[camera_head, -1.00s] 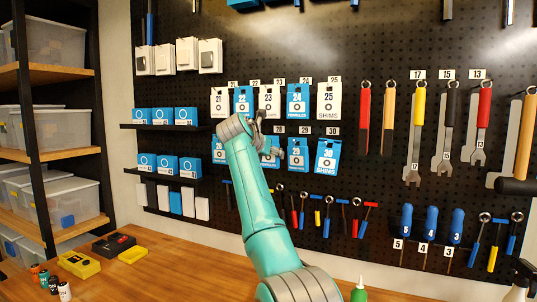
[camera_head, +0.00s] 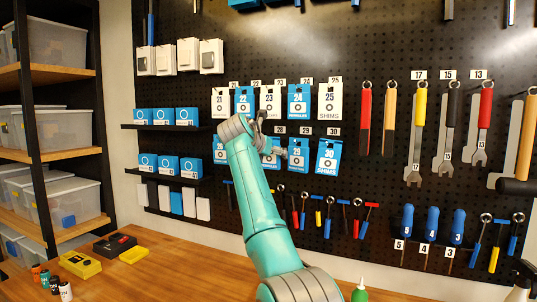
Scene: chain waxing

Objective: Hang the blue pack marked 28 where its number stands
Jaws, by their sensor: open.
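A blue and white pack (camera_head: 270,160), mostly hidden behind my gripper, shows below the number label 28 (camera_head: 279,130) on the black pegboard. It is in line with the neighbouring hung packs, but its own number cannot be read. My gripper (camera_head: 283,152) is open, in front of the board between this pack and the blue pack 29 (camera_head: 298,155). I cannot tell whether the fingers touch the pack. The hook behind is hidden.
Blue pack 30 (camera_head: 328,157) hangs to the right. Above hang packs 21 to 25, including white pack 23 (camera_head: 268,101) and blue pack 24 (camera_head: 298,101). Small tools (camera_head: 317,213) hang below. Shelves of boxes (camera_head: 168,166) are at left, wrenches (camera_head: 417,137) at right.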

